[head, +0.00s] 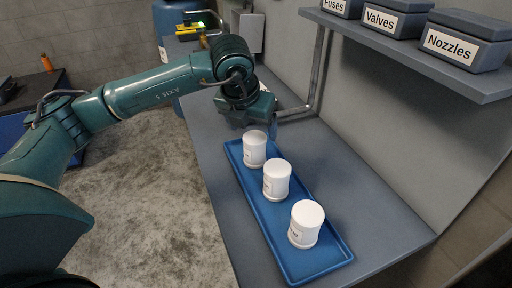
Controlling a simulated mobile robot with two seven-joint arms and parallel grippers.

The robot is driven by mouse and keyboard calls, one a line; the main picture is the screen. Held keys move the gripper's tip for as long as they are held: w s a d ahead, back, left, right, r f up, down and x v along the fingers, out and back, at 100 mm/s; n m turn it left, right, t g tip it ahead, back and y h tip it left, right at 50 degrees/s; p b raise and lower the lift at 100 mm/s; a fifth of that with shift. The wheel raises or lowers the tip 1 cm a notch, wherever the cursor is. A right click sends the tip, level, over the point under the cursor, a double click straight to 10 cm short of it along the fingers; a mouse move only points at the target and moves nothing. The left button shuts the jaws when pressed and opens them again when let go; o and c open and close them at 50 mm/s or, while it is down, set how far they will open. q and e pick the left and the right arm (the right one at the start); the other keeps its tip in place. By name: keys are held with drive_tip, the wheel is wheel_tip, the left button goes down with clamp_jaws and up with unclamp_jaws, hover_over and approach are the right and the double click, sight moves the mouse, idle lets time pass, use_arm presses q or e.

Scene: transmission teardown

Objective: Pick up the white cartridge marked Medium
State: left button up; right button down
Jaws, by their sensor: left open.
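Three white cylindrical cartridges stand upright in a row in a blue tray (316,264). The far cartridge (255,149) is at the tray's far end, the middle cartridge (276,181) is near its centre, and the near cartridge (306,224) is toward its near end. Each has a label on its left side, turned partly away; I cannot read which one says Medium. My left gripper (247,119) is open and points down, just beyond and above the far cartridge. Its fingers are hard to make out, and I see nothing held in it. My right gripper is out of view.
The tray lies on a grey bench (372,228) against a wall. A shelf (420,55) above at the right holds boxes marked Valves (388,21) and Nozzles (460,46); its metal bracket (318,70) comes down near my left gripper. The bench right of the tray is clear.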

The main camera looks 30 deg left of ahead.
sight(254, 137)
use_arm(q)
drive_tip(key=x, duration=0.3)
drive_tip(key=p+x, duration=0.1)
drive_tip(key=x, duration=0.3)
drive_tip(key=shift+s+f, duration=0.15)
drive_tip(key=shift+f, duration=0.1)
drive_tip(key=shift+c, duration=0.3)
drive_tip(key=shift+a+r, duration=0.1)
drive_tip(key=c, duration=1)
